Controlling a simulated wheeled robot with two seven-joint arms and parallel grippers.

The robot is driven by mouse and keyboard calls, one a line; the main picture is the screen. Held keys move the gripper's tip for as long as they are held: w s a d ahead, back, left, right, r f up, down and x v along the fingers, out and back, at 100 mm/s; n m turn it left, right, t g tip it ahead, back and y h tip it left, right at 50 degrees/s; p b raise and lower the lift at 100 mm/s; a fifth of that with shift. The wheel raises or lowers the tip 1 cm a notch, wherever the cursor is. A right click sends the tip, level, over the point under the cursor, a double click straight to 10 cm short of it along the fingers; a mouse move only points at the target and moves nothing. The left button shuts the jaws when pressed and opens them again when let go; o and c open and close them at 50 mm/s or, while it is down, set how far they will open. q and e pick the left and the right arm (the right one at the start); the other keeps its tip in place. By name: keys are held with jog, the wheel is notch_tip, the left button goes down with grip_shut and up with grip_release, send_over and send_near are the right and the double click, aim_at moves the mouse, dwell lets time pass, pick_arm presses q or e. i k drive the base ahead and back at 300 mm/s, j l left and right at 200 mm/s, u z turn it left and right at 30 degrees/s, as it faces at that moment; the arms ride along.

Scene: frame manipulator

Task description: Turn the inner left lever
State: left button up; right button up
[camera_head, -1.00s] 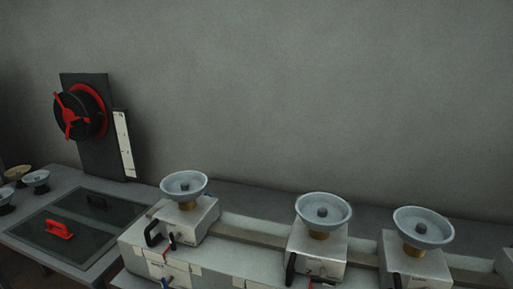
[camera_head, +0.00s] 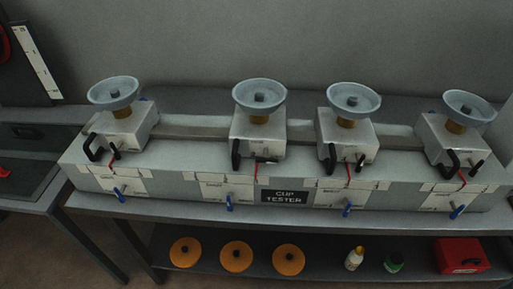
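A long grey cup tester (camera_head: 215,160) stands on a table against the wall, with a row of several boxes topped by blue-grey bowls. Each station has a black handle, a red piece and a small blue lever on the front face. The inner left box (camera_head: 256,137) has a black handle (camera_head: 236,154) on its left side and a blue lever (camera_head: 229,202) below. The inner right station has a blue lever (camera_head: 347,210). Outer blue levers are at the far left (camera_head: 120,192) and far right (camera_head: 457,211). Neither of my grippers is in view.
A black "CUP TESTER" sign (camera_head: 284,196) is on the front between the inner stations. A lower shelf holds orange discs (camera_head: 236,257), two small bottles and a red box (camera_head: 461,256). Another table (camera_head: 30,208) with a dark panel stands at the left.

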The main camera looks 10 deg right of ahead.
aim_at(258, 159)
jog(key=i+j, duration=0.1)
jog(key=j, duration=0.35)
jog(key=i+j, duration=0.15)
jog(key=j, duration=0.3)
jog(key=i+j, duration=0.1)
jog(key=j, duration=0.3)
jog(key=i+j, duration=0.15)
jog(key=j, duration=0.3)
jog(key=z, duration=2.35)
